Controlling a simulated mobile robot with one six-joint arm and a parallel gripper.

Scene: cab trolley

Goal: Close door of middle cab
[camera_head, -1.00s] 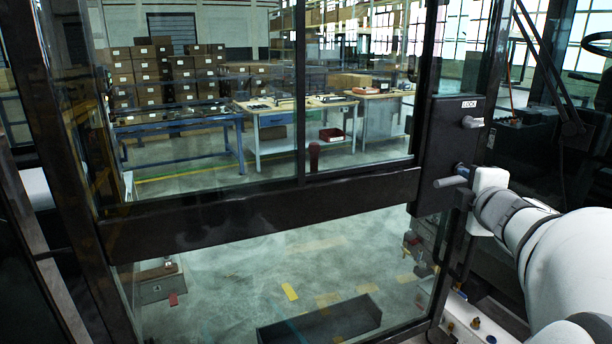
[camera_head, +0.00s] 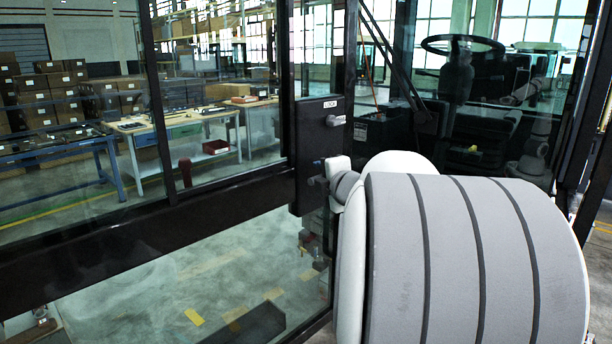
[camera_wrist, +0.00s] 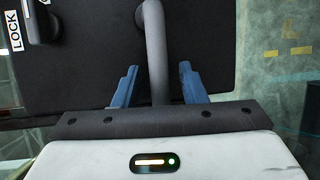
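The cab door (camera_head: 150,222) is a glass panel in a black frame, standing open at an angle at the left of the head view. Its black lock plate (camera_head: 312,140) carries a LOCK label and a small grey knob (camera_head: 335,120). In the wrist view a grey bar handle (camera_wrist: 157,45) runs from the lock plate (camera_wrist: 90,60) down between the fingers. My gripper (camera_wrist: 158,72) is open, with one blue finger on each side of the handle and gaps visible. The handle's lower end is hidden by the gripper body. In the head view my arm hides the fingers.
The cab interior, with a steering wheel (camera_head: 463,45), lies to the right of the door's free edge. My arm fills the lower right.

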